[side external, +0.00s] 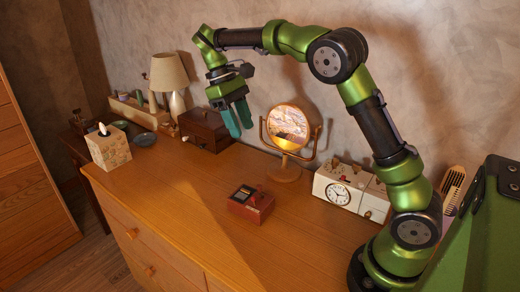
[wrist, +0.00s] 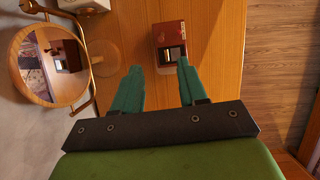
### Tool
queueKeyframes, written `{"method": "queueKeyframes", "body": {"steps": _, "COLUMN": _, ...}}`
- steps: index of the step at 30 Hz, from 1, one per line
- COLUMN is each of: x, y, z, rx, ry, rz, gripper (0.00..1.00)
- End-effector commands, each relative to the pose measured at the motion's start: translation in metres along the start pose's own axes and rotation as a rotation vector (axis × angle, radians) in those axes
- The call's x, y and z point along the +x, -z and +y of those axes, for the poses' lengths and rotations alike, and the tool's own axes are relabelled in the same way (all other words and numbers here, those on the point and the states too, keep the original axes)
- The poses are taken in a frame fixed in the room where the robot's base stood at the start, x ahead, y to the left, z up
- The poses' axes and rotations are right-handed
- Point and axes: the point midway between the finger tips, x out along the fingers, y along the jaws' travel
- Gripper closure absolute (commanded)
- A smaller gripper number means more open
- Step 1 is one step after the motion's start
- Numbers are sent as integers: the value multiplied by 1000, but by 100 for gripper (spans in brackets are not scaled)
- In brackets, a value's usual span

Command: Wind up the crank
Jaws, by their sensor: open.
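A small red box (side external: 250,204) with a dark panel in its top sits on the wooden dresser, in front of the mirror. A small knob-like part (side external: 259,188) shows at its back edge; I cannot tell whether it is a crank. The red box also shows in the wrist view (wrist: 170,40), beyond my fingertips. A dark wooden box (side external: 206,131) stands near the wall, with a small part sticking out at its left; I cannot tell if that is a crank. My gripper (side external: 241,130) is open and empty above the dresser, apart from both boxes. Its two green fingers (wrist: 157,78) point down.
A round tilting mirror (side external: 288,128) stands behind the red box. A white clock box (side external: 345,190) is at its right. A tissue box (side external: 108,147), a dish (side external: 144,139) and a lamp (side external: 170,75) are on the left. The dresser's front left is clear.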

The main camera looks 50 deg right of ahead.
Motion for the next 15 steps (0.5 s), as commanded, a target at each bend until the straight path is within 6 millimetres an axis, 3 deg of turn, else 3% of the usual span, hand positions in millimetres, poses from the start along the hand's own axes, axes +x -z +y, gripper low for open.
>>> {"method": "queueKeyframes", "body": {"steps": 7, "x": 23, "y": 7, "z": 8, "rx": 74, "ry": -36, "rz": 51, "gripper": 58}}
{"method": "queueKeyframes", "body": {"steps": 15, "x": 30, "y": -15, "z": 0, "rx": 136, "ry": 4, "rz": 202, "gripper": 58}}
